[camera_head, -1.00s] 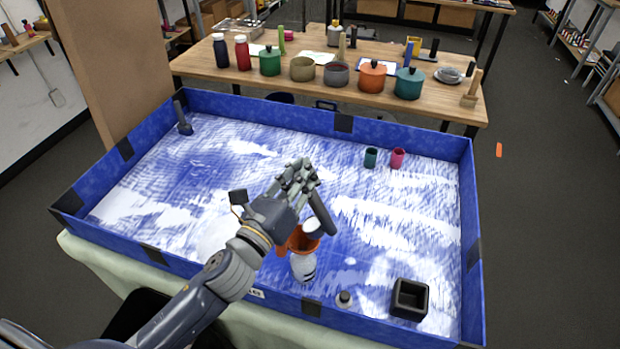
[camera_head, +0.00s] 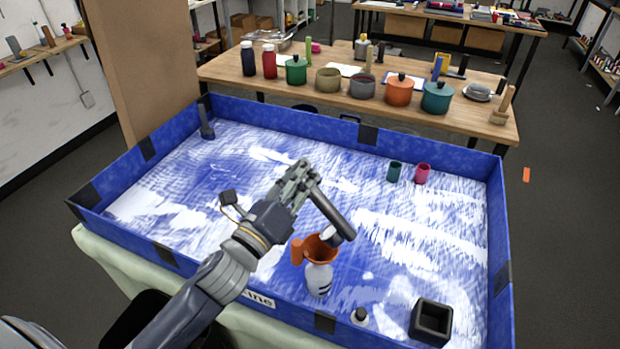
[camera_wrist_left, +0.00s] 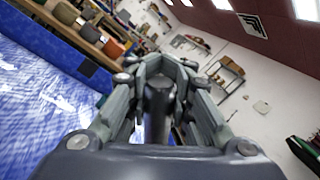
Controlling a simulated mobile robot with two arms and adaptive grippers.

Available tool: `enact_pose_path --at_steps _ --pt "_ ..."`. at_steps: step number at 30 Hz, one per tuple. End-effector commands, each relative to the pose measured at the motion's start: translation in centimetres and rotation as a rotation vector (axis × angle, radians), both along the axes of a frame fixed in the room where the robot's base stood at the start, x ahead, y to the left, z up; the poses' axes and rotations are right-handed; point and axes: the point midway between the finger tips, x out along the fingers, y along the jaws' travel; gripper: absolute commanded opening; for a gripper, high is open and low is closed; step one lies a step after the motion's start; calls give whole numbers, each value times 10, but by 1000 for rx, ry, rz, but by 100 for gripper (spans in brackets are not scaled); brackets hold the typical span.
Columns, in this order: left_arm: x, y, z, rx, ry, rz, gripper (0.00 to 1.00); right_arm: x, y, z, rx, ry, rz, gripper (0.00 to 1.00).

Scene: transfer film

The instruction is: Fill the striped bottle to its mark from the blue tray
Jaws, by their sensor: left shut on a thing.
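The striped bottle (camera_head: 319,279), white with dark bands, stands upright at the front of the blue tray (camera_head: 300,118). An orange funnel (camera_head: 315,245) with a side handle sits in its mouth. My left gripper (camera_head: 307,182) is shut on a dark scoop-like tool (camera_head: 331,211), which slants down to the right. The tool's pale lower end (camera_head: 331,236) is at the funnel's rim; whether they touch is unclear. The wrist view shows the dark tool (camera_wrist_left: 158,108) between the fingers. The bottle's mark and fill level cannot be made out. My right gripper is not in view.
White and blue streaked material (camera_head: 420,240) covers the tray floor. A black square container (camera_head: 431,322) and a small round-topped item (camera_head: 359,316) stand right of the bottle. Green (camera_head: 394,172) and pink (camera_head: 423,174) cups stand farther back. A wooden table (camera_head: 330,104) holds several pots behind.

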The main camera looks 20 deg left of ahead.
Motion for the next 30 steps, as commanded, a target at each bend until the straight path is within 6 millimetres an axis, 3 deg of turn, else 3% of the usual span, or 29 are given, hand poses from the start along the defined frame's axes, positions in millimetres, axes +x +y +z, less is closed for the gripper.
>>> enact_pose_path --at_steps 23,30 --pt "1 33 -21 -236 2 0 0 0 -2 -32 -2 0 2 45" --pt "1 29 -13 -210 1 -2 0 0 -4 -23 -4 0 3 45"
